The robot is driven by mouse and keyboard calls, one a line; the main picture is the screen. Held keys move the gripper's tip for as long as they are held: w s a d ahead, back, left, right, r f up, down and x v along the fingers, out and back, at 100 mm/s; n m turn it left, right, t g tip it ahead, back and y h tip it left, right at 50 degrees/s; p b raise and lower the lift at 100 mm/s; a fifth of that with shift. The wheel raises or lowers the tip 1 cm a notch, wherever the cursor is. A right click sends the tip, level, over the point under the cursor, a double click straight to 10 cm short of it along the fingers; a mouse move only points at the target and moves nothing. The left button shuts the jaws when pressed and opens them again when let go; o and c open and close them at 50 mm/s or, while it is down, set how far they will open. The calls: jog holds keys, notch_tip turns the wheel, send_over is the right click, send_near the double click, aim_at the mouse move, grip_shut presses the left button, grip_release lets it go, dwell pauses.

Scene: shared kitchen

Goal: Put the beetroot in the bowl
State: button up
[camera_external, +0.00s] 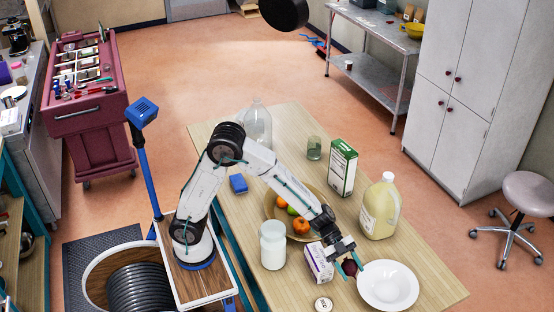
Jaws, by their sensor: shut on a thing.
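The beetroot (349,267) is a small dark red ball on the right part of the wooden table. My gripper (351,268) is shut on it, with the fingers partly covering it. The gripper is just left of the white bowl (405,274), which is wide and shallow with a broad rim. The bowl's middle shows empty. The beetroot appears beside the bowl's left rim, outside it in the picture. I cannot tell how high it is above the table.
A white and purple box (318,262) stands close left of my gripper, and a white jar (273,246) further left. A fruit bowl (272,207) lies behind the arm. A yellow jug (380,208) and a green carton (341,168) stand behind. A round lid (323,304) lies at front.

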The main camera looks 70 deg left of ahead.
send_over(368, 286)
jog(key=shift+w+f, duration=0.1)
jog(key=shift+f, duration=2)
jog(key=shift+f, duration=0.15)
jog(key=shift+f, duration=0.5)
jog(key=o, duration=1)
